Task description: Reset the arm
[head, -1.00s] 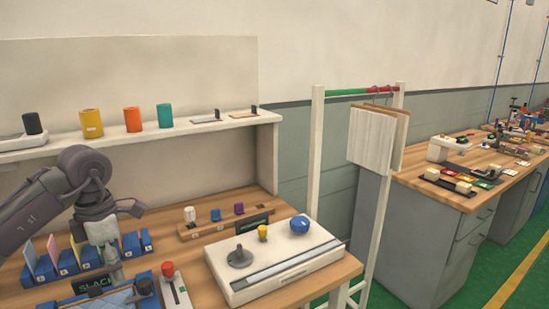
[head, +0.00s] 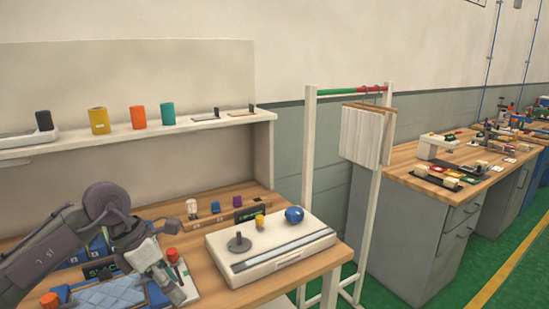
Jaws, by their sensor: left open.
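My left arm comes in from the lower left over the wooden bench. Its gripper (head: 172,278) points down and to the right, low over the right end of a blue quilted mattress-like pad (head: 110,293) in a blue tray. It is open, and nothing shows between its fingers. The gripper is close beside a red-knobbed device (head: 173,255); I cannot tell whether they touch. My arm hides much of the blue rack and part of a dark label sign (head: 101,269). My right gripper is not in view.
A white console (head: 270,262) with a grey knob, yellow button and blue ball stands right of the gripper. A shelf (head: 190,130) behind holds several coloured cylinders. A white rack (head: 308,190) with hanging panels (head: 362,133) stands beyond. Another workbench (head: 430,180) is at right.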

